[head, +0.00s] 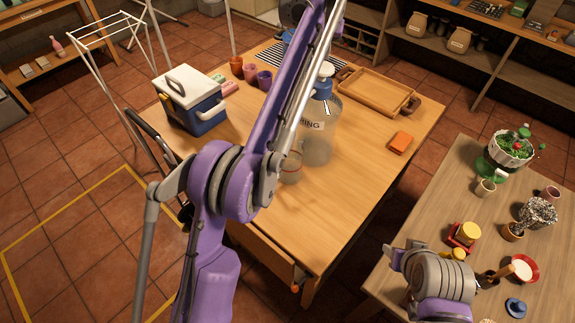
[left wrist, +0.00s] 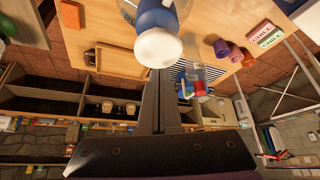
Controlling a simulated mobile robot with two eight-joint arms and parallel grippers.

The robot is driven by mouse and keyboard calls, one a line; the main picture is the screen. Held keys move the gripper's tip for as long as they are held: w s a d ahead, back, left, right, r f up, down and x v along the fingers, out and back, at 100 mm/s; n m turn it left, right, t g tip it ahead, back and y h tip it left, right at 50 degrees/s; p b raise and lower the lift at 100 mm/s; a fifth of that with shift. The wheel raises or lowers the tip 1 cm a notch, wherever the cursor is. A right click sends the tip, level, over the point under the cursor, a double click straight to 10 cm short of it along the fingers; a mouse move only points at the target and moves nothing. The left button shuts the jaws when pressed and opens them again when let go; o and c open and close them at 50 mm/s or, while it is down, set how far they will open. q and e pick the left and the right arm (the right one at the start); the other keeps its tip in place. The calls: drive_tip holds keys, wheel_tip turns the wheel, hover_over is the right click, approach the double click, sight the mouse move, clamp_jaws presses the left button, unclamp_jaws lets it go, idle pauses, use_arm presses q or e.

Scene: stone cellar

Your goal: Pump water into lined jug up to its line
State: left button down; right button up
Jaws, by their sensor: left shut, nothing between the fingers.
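A large clear water bottle (head: 318,140) with a blue collar and white pump top (head: 326,69) stands upright on the wooden table. The pump top also shows in the left wrist view (left wrist: 159,48). A small clear jug (head: 291,170) stands in front of the bottle, partly behind my left arm; its line and any water in it are too unclear to tell. My left gripper (left wrist: 165,74) is shut and empty, its dark fingertips close to the pump top in the picture; I cannot tell whether they touch.
A wooden tray (head: 375,92) and orange block (head: 400,142) lie right of the bottle. A blue-white cooler (head: 190,100) and several cups (head: 250,71) stand left. A side table (head: 400,248) holding pots and toys is at right. The table's front is mostly clear.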

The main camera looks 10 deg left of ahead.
sight(323, 66)
use_arm(q)
drive_tip(key=shift+f, duration=0.15)
drive_tip(key=shift+f+b, duration=0.65)
drive_tip(key=shift+f, duration=1.25)
use_arm(e)
drive_tip(key=shift+s+f, duration=0.6)
drive_tip(key=shift+f, duration=0.3)
use_arm(q)
drive_tip(key=shift+r, duration=0.1)
drive_tip(key=shift+r+p, duration=0.65)
drive_tip(key=shift+r, duration=0.5)
drive_tip(key=shift+w+r, duration=0.15)
drive_tip(key=shift+r, duration=0.65)
use_arm(e)
drive_tip(key=shift+w+r, duration=0.55)
drive_tip(key=shift+r, duration=0.35)
